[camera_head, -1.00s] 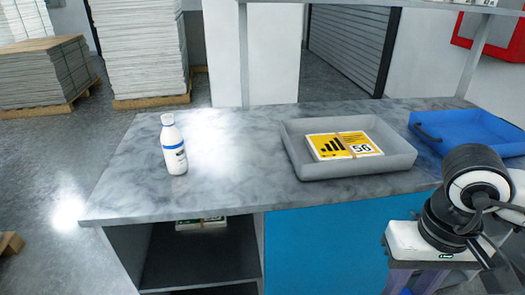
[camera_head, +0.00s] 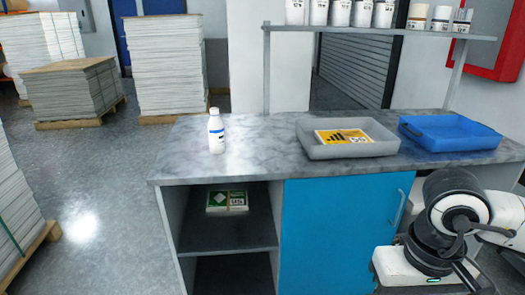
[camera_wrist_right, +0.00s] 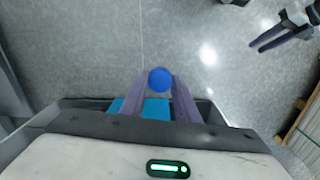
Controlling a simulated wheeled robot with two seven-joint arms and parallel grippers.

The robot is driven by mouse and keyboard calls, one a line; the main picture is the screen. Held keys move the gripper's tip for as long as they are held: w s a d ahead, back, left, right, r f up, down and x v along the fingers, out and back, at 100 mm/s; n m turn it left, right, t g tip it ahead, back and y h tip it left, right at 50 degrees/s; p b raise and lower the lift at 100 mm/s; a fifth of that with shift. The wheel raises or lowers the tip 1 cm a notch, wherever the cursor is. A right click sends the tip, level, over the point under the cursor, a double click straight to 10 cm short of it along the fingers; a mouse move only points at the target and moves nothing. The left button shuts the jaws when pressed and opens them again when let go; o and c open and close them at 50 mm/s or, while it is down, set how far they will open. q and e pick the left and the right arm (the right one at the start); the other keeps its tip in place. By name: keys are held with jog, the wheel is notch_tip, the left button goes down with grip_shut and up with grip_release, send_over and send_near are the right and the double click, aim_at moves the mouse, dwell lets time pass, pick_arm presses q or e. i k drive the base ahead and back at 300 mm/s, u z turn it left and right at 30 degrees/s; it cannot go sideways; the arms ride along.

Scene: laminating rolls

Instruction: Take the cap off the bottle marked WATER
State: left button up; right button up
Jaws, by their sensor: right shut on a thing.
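A white bottle (camera_head: 216,133) with a blue band stands upright on the grey counter in the head view, with a white cap on top. Its label is too small to read. In the right wrist view my right gripper (camera_wrist_right: 159,84) is shut on a round blue thing (camera_wrist_right: 160,79), seen end-on between its fingertips. I cannot tell whether it is a cap alone or the top of a bottle. My left gripper (camera_wrist_right: 267,40) shows at the upper right of that view, its two fingers apart and empty. Neither gripper's fingers show in the head view.
The marbled counter (camera_head: 265,150) is clear around the bottle. A grey tray (camera_head: 360,151) with a yellow card pack and a blue tray (camera_head: 449,134) stand on its right. A shelf (camera_head: 370,31) above holds several white containers. Paper stacks (camera_head: 168,66) stand behind at left.

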aim_at(215, 126)
jog(key=u, duration=0.75)
jog(key=i, duration=0.8)
jog(key=u, duration=0.55)
